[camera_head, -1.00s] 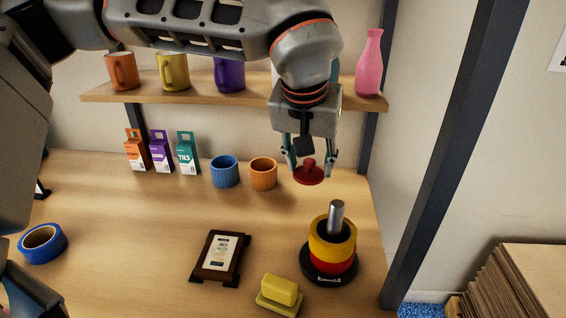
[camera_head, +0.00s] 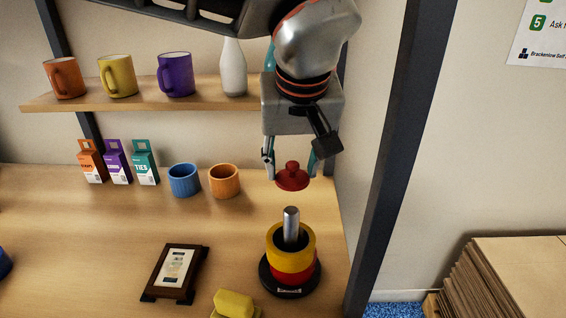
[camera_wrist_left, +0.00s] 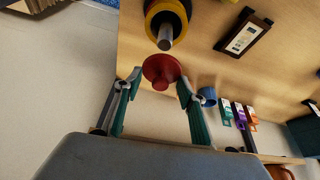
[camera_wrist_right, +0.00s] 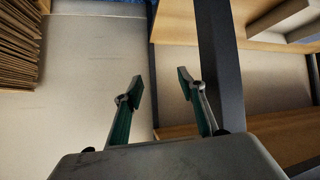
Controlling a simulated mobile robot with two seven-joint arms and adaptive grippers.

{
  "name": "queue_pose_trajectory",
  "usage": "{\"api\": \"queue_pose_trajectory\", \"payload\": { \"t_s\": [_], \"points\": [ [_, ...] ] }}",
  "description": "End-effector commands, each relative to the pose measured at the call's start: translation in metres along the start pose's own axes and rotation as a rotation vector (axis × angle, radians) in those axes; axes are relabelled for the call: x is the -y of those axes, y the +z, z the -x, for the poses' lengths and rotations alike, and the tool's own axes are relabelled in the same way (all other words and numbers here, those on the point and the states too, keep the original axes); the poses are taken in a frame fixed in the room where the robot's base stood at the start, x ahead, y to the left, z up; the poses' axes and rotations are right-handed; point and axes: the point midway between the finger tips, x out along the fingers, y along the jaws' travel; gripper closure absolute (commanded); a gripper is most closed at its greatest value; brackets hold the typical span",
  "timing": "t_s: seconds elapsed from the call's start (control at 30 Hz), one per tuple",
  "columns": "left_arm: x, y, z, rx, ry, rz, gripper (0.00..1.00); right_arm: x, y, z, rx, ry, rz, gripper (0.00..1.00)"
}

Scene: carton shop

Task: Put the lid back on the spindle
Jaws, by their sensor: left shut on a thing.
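The lid (camera_head: 292,177) is a dark red disc with a small knob on top. My left gripper (camera_head: 290,168) is shut on it and holds it level, a little above the spindle. The spindle (camera_head: 291,225) is an upright metal post on a round black base (camera_head: 290,291), with a red roll (camera_head: 292,274) below a yellow roll (camera_head: 291,258). The lid is apart from the post tip and looks lined up over it. In the left wrist view the lid (camera_wrist_left: 161,70) is between the fingers, close to the post (camera_wrist_left: 165,40). My right gripper (camera_wrist_right: 160,90) is open and empty, away from the table.
A framed plaque (camera_head: 175,272) and a yellow block (camera_head: 234,304) lie left of the spindle. Blue (camera_head: 184,180) and orange (camera_head: 224,181) cups stand behind. A dark shelf upright (camera_head: 385,165) rises close to the right. A shelf with mugs (camera_head: 117,76) is above.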

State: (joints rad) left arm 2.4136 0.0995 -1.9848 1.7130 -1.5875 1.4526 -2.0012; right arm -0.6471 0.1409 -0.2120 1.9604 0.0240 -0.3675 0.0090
Motion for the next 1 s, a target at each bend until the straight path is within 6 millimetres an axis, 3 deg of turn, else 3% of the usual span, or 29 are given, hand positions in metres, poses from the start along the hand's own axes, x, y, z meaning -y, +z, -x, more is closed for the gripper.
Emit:
{"api": "queue_pose_trajectory", "payload": {
  "t_s": [0.27, 0.6, 0.73, 1.0],
  "points": [
    [0.0, 0.005, -0.013, 0.001, 0.0, -0.001, 0.74, 0.004, 0.016, -0.006, 0.009, -0.003, 0.0, 0.6],
    [0.0, 0.016, -0.044, 0.006, -0.001, -0.002, 0.74, 0.005, 0.051, -0.02, 0.04, 0.001, 0.019, 0.6],
    [0.001, 0.02, -0.049, 0.003, -0.001, -0.002, 0.74, -0.003, 0.035, -0.021, 0.015, 0.015, 0.027, 0.6],
    [0.0, 0.024, -0.058, 0.0, 0.0, -0.001, 0.74, -0.007, 0.028, -0.025, 0.001, 0.022, 0.031, 0.6]
  ]
}}
